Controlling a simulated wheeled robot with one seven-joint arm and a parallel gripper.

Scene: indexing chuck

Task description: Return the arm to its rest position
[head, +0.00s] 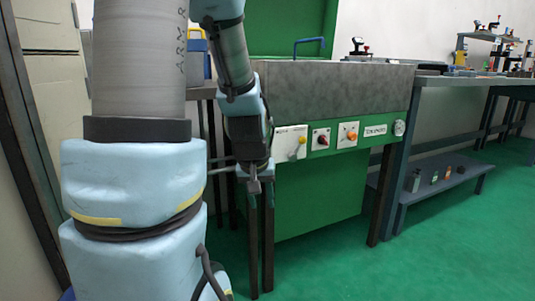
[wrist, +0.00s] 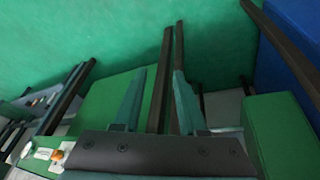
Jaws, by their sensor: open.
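My gripper (head: 254,186) hangs pointing down in front of the green machine (head: 310,205), left of its control panel (head: 345,135). In the wrist view my gripper (wrist: 160,80) shows two teal fingers, apart, with nothing between them. Dark legs and green floor lie beyond the fingers. My arm's large pale blue links cover the left part of the head view and hide what stands behind them. No indexing chuck can be made out clearly.
A blue handle (head: 309,43) stands above the machine. A workbench (head: 455,81) with a lower shelf (head: 440,186) is at right. Green floor (head: 420,260) is clear at front right.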

